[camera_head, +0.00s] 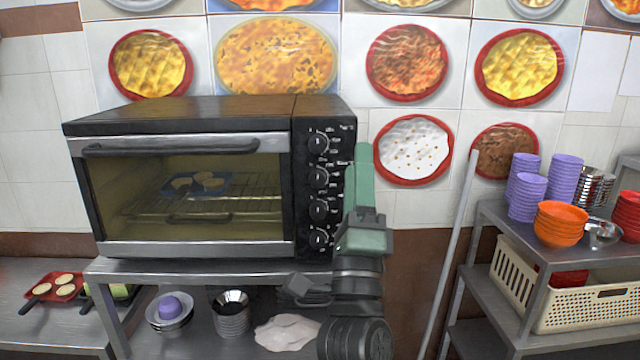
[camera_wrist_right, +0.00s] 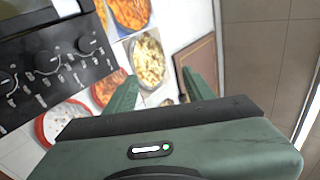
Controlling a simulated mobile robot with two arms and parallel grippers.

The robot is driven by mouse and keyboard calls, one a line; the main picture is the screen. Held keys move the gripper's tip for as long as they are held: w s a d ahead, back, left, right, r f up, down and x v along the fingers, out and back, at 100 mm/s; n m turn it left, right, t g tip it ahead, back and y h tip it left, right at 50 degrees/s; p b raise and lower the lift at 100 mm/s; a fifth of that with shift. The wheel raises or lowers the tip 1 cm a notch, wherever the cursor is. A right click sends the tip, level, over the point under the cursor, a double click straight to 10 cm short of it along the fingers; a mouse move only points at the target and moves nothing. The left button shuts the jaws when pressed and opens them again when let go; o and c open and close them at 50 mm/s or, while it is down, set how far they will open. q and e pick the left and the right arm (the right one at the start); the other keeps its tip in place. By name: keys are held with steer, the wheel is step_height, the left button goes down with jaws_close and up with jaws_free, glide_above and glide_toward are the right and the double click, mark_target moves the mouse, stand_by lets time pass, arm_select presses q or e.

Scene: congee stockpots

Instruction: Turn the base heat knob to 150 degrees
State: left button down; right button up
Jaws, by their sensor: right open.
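The toaster oven (camera_head: 190,190) stands on a steel shelf with its door shut. Its right-hand panel carries several dark round knobs in a column: a top knob (camera_head: 318,143), a second knob (camera_head: 318,177), a third knob (camera_head: 319,209) and a bottom knob (camera_head: 319,238). The labels are too small to tell which is base heat or its setting. My right gripper (camera_head: 363,165) is upright at the panel's right edge, apart from the knobs. In the right wrist view the green fingers (camera_wrist_right: 160,92) are open and empty, with knobs (camera_wrist_right: 47,62) to their left. My left gripper is out of view.
A blue tray (camera_head: 198,184) with food sits inside the oven. Bowls (camera_head: 170,310) and a metal stack (camera_head: 231,313) are on the shelf below. A grey pole (camera_head: 450,250) leans at right beside a rack with purple bowls (camera_head: 525,190) and a cream basket (camera_head: 580,300).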

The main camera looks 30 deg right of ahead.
steer(key=w+d+f+m+g, duration=0.2)
steer(key=d+m+g, duration=0.1)
steer(key=d+m, duration=0.1)
steer(key=n+g+y, duration=0.1)
steer(key=n+y, duration=0.1)
steer(key=y, duration=0.7)
glide_toward(319, 182)
steer(key=w, duration=0.1)
steer(key=p+x, duration=0.3)
steer(key=x, duration=0.4)
steer(key=shift+w+d+r, duration=0.1)
steer(key=shift+w+d, duration=0.15)
steer(key=shift+d, duration=0.1)
jaws_close()
